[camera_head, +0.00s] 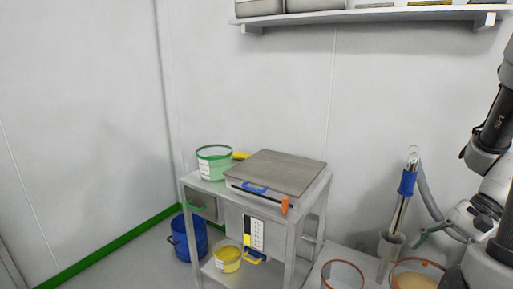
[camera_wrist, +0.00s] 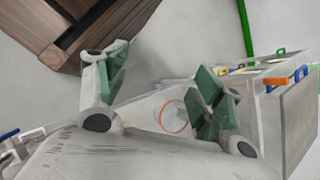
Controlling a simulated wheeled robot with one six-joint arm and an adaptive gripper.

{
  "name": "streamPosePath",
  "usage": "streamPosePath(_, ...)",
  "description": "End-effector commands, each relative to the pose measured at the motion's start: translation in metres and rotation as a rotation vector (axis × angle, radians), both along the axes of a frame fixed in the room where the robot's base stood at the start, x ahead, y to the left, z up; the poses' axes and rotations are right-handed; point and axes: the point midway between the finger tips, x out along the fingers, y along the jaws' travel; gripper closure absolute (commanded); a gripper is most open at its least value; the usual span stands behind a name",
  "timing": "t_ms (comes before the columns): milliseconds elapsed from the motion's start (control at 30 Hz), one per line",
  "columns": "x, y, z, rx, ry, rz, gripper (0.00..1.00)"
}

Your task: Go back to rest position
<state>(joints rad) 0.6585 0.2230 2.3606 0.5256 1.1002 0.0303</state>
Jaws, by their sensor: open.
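My gripper (camera_wrist: 162,88) shows in the wrist view with its two green-padded fingers spread wide apart. It is open and nothing is between the fingers. The arm is bent beside the work surface at the lower right.
A metal stand (camera_head: 292,243) carries a scale (camera_head: 275,168) and a green-rimmed container (camera_head: 214,163). A yellow container (camera_head: 228,257) sits on its lower shelf. A blue bucket (camera_head: 188,238) is on the floor. Orange-rimmed containers (camera_head: 342,275) are near my arm. A wall shelf (camera_head: 370,15) hangs above.

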Motion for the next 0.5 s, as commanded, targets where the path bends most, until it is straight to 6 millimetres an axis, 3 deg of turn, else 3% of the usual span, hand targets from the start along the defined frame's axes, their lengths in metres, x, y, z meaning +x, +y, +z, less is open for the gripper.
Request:
streamPosePath(100,-0.013,-0.007,0.032,-0.209,-0.099,0.255,0.32)
streamPosePath(300,-0.018,-0.013,0.087,-0.516,-0.295,0.603,0.32)
streamPosePath(500,-0.020,0.006,0.138,-0.709,-0.521,0.813,0.32)
